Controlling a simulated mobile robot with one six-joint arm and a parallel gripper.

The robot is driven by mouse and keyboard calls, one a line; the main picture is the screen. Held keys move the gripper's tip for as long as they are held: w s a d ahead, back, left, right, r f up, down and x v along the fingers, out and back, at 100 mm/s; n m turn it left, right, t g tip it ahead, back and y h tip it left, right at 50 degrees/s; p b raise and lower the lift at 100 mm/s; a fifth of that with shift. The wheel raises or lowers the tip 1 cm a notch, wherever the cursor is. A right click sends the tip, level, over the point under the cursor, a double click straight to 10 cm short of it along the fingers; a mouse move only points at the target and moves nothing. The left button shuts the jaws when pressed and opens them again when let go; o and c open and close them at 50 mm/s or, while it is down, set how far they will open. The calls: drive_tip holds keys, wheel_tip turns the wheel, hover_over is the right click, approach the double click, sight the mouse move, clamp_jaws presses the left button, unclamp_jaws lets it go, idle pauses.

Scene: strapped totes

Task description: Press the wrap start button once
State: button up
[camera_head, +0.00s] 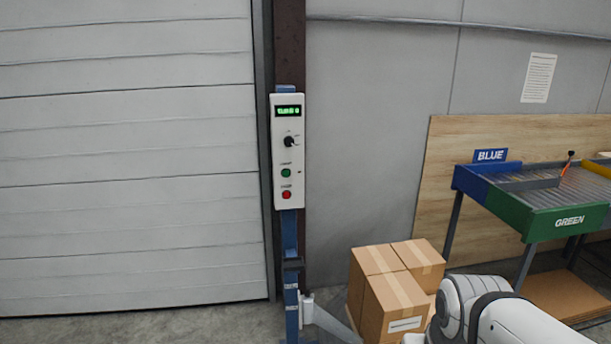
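A white control box (288,150) is mounted on a blue post (290,265) in the middle of the head view. It has a small display with green characters (288,111), a black rotary knob (290,142), a green button (286,173) and a red button (286,195) below it. The small labels beside the buttons are too small to read. White and grey links of my arm show at the bottom right. My gripper is out of the frame, so its opening cannot be seen.
Taped cardboard boxes (384,262) are stacked right of the post, close to my arm. A grey shutter door (130,160) fills the left. A roller table with a green panel (540,226) and a blue panel (468,184) stands at the right. The space before the control box looks clear.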

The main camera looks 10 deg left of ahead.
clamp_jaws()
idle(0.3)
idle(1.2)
